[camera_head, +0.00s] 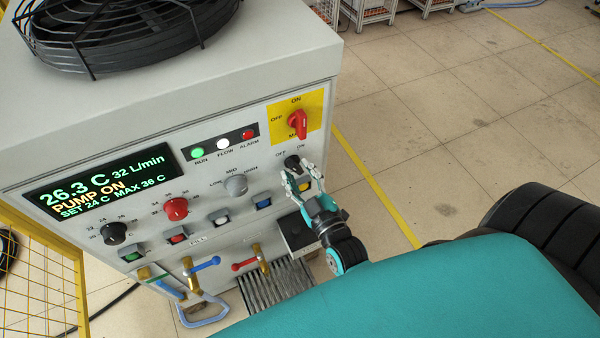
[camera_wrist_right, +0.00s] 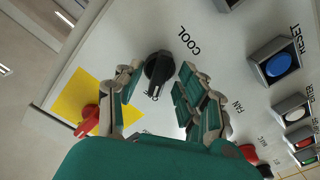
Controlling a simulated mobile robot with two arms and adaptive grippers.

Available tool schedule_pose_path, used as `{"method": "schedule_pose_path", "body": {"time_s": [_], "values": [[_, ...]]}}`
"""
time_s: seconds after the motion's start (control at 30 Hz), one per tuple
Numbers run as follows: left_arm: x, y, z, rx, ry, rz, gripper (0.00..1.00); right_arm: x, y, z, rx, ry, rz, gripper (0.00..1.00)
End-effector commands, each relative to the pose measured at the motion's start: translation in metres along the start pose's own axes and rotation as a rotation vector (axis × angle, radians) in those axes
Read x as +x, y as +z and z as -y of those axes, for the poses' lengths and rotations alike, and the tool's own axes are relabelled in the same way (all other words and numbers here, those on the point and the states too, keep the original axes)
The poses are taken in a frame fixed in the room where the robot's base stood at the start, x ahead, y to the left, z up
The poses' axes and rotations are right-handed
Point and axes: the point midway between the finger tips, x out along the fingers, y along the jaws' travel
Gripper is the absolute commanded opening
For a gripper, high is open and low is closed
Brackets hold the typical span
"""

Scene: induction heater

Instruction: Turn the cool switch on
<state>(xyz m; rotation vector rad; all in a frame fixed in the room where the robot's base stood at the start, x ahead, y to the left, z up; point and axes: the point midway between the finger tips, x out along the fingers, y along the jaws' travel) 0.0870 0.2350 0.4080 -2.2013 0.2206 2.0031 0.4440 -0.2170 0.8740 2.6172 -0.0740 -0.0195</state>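The cool switch is a black rotary knob (camera_head: 292,162) on the right part of the white front panel, below the yellow plate, with OFF and ON printed above it. In the right wrist view the knob (camera_wrist_right: 158,67) sits beside the word COOL, and its grip hides part of a label. My right gripper (camera_head: 297,183) is at the panel in front of this knob. In the wrist view its two fingers (camera_wrist_right: 157,80) are apart, one on each side of the knob, with a gap showing at least on the right. My left gripper is not in view.
A red main switch (camera_head: 298,124) on a yellow plate is just above. A grey fan knob (camera_head: 236,185) and a blue reset button (camera_head: 263,202) are close by. The display (camera_head: 100,181) reads 26.3 C and PUMP ON. Valves with a red handle (camera_head: 244,265) and blue handle (camera_head: 206,264) stick out below.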

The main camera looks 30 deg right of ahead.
Motion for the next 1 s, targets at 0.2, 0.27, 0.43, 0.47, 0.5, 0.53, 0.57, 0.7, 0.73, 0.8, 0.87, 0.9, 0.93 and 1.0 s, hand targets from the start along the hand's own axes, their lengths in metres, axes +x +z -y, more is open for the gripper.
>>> {"method": "schedule_pose_path", "body": {"time_s": [0.2,0.27,0.43,0.47,0.5,0.53,0.57,0.7,0.73,0.8,0.87,0.9,0.93,1.0], "values": [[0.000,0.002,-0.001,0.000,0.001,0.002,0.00,0.000,0.000,0.000,0.000,0.000,0.000,0.14],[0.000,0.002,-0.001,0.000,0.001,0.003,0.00,0.000,0.000,0.000,0.000,0.000,0.000,0.06],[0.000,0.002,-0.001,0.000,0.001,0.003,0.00,-0.001,0.000,0.000,0.000,0.000,0.000,0.00],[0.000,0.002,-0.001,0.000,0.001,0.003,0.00,-0.001,0.000,0.000,0.000,0.000,0.000,0.00],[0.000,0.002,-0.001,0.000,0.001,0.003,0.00,-0.001,0.000,0.000,0.001,0.000,0.000,0.00],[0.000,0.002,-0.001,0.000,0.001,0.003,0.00,-0.001,0.000,0.000,0.002,0.000,0.000,0.00],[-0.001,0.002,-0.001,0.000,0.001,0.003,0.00,-0.001,0.000,0.000,0.004,0.000,0.000,0.00],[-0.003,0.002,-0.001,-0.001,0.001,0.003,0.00,0.000,-0.001,0.000,0.029,0.000,0.000,0.00],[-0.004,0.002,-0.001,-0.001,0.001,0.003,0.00,0.000,-0.001,0.000,0.039,-0.001,0.000,0.00],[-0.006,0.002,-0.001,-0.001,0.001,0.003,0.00,0.000,-0.001,0.000,0.067,-0.001,0.001,0.00],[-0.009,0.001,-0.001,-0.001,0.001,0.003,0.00,0.000,-0.001,0.000,0.100,-0.001,0.002,0.00],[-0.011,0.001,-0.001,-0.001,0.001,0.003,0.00,0.000,-0.001,0.000,0.126,-0.001,0.002,0.00],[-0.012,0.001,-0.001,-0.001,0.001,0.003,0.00,0.000,-0.002,-0.001,0.146,-0.001,0.001,0.00],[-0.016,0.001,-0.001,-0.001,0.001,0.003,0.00,0.000,-0.002,-0.001,0.200,-0.001,0.001,0.00]]}}
